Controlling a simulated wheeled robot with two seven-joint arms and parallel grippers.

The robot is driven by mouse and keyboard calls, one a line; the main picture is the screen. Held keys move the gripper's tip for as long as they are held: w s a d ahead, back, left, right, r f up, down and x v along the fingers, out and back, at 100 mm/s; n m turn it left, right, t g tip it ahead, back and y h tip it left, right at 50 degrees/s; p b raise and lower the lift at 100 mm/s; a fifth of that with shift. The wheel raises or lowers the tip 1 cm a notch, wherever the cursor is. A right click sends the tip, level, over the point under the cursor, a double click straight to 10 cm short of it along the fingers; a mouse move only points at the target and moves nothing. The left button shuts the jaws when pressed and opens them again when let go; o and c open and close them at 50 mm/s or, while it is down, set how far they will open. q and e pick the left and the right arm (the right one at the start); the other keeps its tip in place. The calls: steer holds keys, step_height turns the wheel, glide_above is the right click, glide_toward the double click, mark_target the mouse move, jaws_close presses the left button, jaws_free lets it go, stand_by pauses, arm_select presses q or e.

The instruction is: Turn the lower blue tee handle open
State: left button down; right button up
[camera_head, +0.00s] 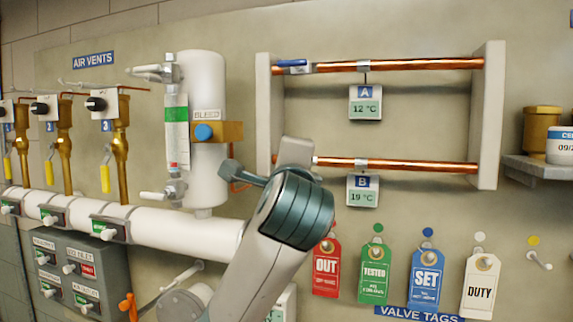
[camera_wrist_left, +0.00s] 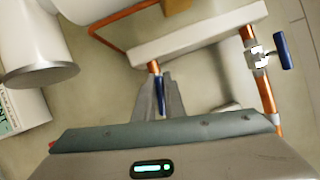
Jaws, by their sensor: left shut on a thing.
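My left gripper (camera_wrist_left: 162,97) is shut on the lower blue tee handle (camera_wrist_left: 161,99), as the left wrist view shows. The handle stands between the two grey fingers, in front of the short visible piece of the lower copper pipe (camera_wrist_left: 153,67). In the head view this pipe (camera_head: 420,166) runs right from behind my left arm, with a tag marked B (camera_head: 362,190) reading 19 °C below it. My arm hides the lower handle and the fingertips there. My right gripper is not in view.
The upper blue handle (camera_head: 292,63) lies along the upper copper pipe (camera_head: 420,64), above my arm. A white bleed cylinder (camera_head: 203,90) stands close to the left. Valve tags (camera_head: 373,273) hang below right. A shelf (camera_head: 540,168) is at the far right.

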arm_select(q)
steer(key=shift+f+n+g, duration=0.15)
steer(key=shift+n+g, duration=0.35)
steer(key=shift+n, duration=0.7)
steer(key=c, duration=1.8)
jaws_free()
steer(key=shift+a, duration=0.1)
steer(key=shift+c, duration=0.2)
steer(key=shift+f, duration=0.1)
